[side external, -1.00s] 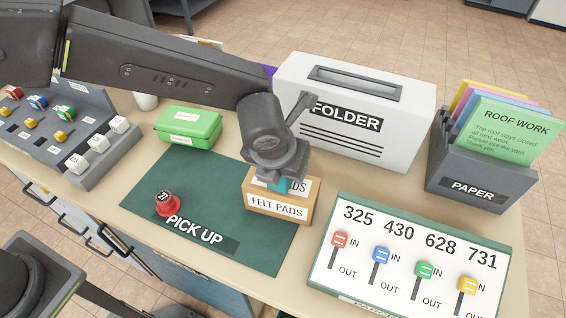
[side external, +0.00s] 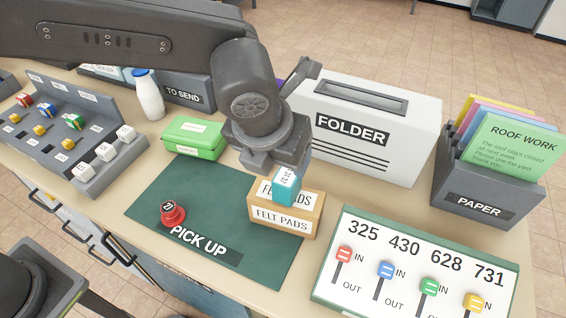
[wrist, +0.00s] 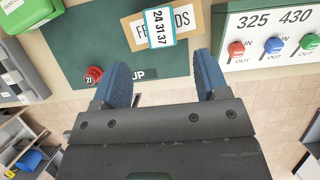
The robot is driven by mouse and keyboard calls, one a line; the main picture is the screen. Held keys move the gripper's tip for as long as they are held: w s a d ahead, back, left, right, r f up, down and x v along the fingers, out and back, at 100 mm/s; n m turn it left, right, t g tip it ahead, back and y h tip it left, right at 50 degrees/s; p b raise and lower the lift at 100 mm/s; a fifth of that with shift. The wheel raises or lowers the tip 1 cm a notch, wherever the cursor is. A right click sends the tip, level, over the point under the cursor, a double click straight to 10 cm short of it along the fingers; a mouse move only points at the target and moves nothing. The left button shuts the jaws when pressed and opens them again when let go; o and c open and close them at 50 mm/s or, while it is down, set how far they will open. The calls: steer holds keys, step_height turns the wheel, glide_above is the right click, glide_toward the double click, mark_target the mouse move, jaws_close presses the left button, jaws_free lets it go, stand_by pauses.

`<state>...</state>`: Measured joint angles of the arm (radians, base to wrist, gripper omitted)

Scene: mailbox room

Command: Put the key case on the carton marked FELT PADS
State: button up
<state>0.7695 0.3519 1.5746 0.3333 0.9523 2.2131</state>
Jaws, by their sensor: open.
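The key case, a small teal block with a white label reading 24 31 37 (side external: 286,184), rests on top of the carton marked FELT PADS (side external: 282,219). In the wrist view the key case (wrist: 160,28) sits on the carton (wrist: 136,32), turned a little relative to it and covering part of the top lettering. My gripper (side external: 275,165) is above and just behind the key case, apart from it. In the wrist view my gripper (wrist: 160,75) has its two blue fingers spread with nothing between them.
The carton stands on a green PICK UP mat (side external: 160,205) with a red knob-like piece (side external: 172,213). A green case (side external: 195,137) is behind left, a FOLDER box (side external: 370,125) behind, and a switch board (side external: 415,262) at right. A white bottle (side external: 148,95) stands farther back.

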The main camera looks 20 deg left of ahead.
steer(key=shift+s+r, duration=0.25)
steer(key=shift+r, duration=0.3)
steer(key=s+a+r+n, duration=0.2)
steer(key=a+r+n, duration=0.1)
steer(key=a+n, duration=0.6)
steer(key=s+a+r+n, duration=0.2)
steer(key=a+r+n, duration=0.1)
steer(key=a+n, duration=0.6)
steer(key=s+a+f+n+t, duration=0.1)
steer(key=s+a+f+n, duration=0.2)
steer(key=s+a+n, duration=0.7)
steer(key=a+n, duration=0.1)
steer(key=n, duration=0.7)
steer(key=shift+s, duration=0.15)
